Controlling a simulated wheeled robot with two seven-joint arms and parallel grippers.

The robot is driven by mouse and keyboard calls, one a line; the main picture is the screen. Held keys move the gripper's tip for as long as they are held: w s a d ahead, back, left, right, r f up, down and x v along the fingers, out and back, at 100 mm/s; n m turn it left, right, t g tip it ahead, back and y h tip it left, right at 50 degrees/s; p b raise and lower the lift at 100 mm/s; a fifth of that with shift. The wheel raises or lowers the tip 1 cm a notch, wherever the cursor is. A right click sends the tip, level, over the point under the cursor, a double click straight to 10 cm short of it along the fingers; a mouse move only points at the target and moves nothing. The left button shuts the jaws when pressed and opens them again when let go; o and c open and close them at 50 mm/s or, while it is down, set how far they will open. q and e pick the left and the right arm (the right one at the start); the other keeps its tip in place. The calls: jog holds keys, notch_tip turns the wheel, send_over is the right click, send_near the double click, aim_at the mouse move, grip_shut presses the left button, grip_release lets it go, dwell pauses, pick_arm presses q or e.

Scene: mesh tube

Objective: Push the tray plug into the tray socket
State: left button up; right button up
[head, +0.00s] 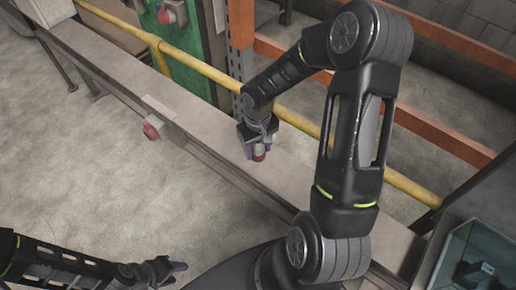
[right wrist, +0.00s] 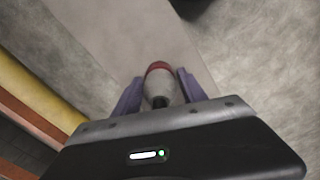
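The tray plug (head: 259,154), pale grey with a red end, is in my right gripper (head: 258,143), above the long grey tray (head: 205,130). In the right wrist view the plug (right wrist: 159,84) sits between the two purple fingers (right wrist: 160,92), red end pointing away from the gripper. The fingers look closed on it, though its rear is partly hidden. The tray socket (head: 152,130), a red round face on a grey box, is at the tray's near edge, left of the plug and apart from it. My left gripper (head: 175,272) is low in the head view, away from both; its finger gap is unclear.
A second red socket (head: 166,15) is on a green panel (head: 190,50) behind a yellow rail (head: 205,68). Orange beams (head: 440,133) run behind my right arm. A glass-sided case (head: 470,262) stands at bottom right. The floor left of the tray is clear.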

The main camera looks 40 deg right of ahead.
jog(key=c, duration=1)
jog(key=shift+r, duration=0.15)
notch_tip(320, 180, up, 10)
jog(key=shift+f, duration=0.1)
dwell(0.5)
